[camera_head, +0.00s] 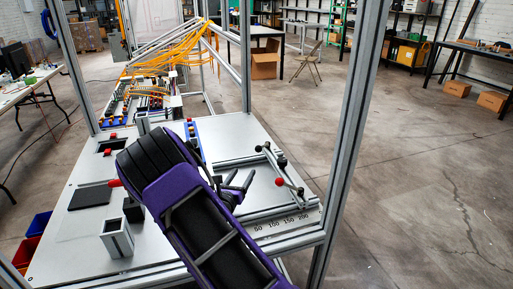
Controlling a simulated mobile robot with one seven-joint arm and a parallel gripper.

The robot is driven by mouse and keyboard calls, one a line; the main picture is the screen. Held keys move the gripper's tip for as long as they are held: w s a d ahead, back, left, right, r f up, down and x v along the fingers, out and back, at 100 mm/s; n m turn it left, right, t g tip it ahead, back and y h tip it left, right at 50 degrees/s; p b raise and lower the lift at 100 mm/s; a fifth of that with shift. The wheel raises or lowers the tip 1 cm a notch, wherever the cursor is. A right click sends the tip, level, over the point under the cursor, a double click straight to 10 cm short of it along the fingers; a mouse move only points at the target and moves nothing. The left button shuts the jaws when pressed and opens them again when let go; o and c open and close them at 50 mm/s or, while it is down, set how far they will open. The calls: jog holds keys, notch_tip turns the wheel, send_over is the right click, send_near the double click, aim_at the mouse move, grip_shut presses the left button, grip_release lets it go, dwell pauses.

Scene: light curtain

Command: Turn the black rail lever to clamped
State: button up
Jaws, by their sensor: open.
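My purple and black arm crosses the middle of the view. My gripper (237,184) shows as dark fingers just right of the arm, spread apart and with nothing seen between them. To its right, a metal rail fixture (270,207) sits on the light worktable. Thin levers with ball ends stand on it. A black ball knob (259,149) is at the upper left and another black ball (300,191) at the lower right. My gripper is apart from these knobs. Which lever is clamped, I cannot tell.
A printed scale (285,222) runs along the table's front right. Aluminium frame posts (349,130) rise at the right and left of the table. A square metal tube (117,240) and a black pad (90,197) stand left of my arm. Orange cables (185,50) hang behind.

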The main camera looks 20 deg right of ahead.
aim_at(257, 151)
jog(key=x, duration=1.7)
jog(key=shift+r, duration=0.1)
grip_shut()
dwell(0.8)
